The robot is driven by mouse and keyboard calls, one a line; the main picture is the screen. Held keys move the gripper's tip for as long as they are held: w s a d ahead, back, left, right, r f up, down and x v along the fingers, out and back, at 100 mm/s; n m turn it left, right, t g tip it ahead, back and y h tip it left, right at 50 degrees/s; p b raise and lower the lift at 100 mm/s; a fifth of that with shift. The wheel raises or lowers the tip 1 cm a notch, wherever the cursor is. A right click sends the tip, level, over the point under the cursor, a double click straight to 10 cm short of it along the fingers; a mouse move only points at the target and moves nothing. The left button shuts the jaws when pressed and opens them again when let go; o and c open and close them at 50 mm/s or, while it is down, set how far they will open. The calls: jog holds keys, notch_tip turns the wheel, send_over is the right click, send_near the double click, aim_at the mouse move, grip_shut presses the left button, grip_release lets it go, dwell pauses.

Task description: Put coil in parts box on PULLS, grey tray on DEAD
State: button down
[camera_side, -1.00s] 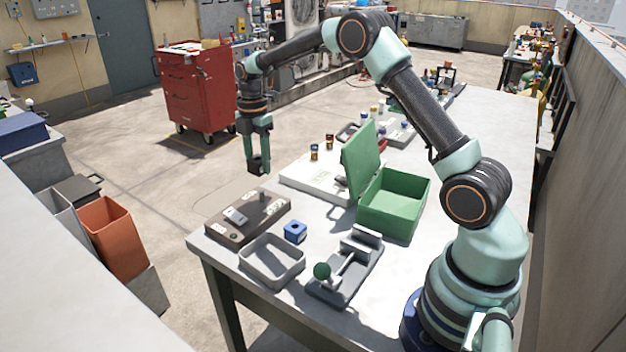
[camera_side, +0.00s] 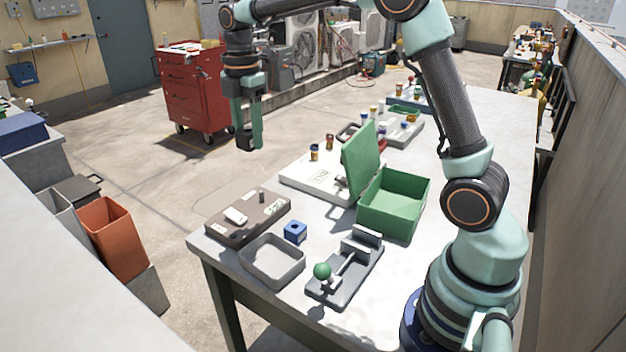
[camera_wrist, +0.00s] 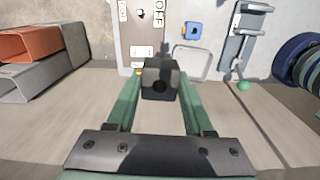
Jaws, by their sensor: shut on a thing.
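My gripper (camera_side: 249,138) is shut on a black block with a round hole (camera_wrist: 160,78), which looks like a coil. It holds the block high, beyond the table's left edge in the side view. A blue block with a hole (camera_side: 295,232) stands on the table, also in the wrist view (camera_wrist: 192,30). The empty grey tray (camera_side: 272,263) sits at the near table corner, beside a brown board (camera_side: 240,222) bearing pale labels too small to read surely. A green box (camera_side: 394,205) stands with its lid open; its inside is partly hidden. I cannot make out PULLS or DEAD.
A grey clamp-like fixture with a green knob (camera_side: 345,270) stands right of the tray. A white panel (camera_side: 305,178) with small bottles lies behind the board. Orange (camera_side: 112,240) and grey bins stand on the floor at left. A red tool cabinet (camera_side: 193,90) stands farther back.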

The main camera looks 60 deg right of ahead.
send_over(273, 264)
notch_tip(273, 264, down, 2)
jog(key=f, duration=0.1)
jog(key=shift+m, duration=0.4)
notch_tip(273, 264, down, 19)
jog(key=shift+f, duration=0.2)
jog(key=shift+c, duration=1.4)
grip_release()
jog(key=shift+f, duration=0.15)
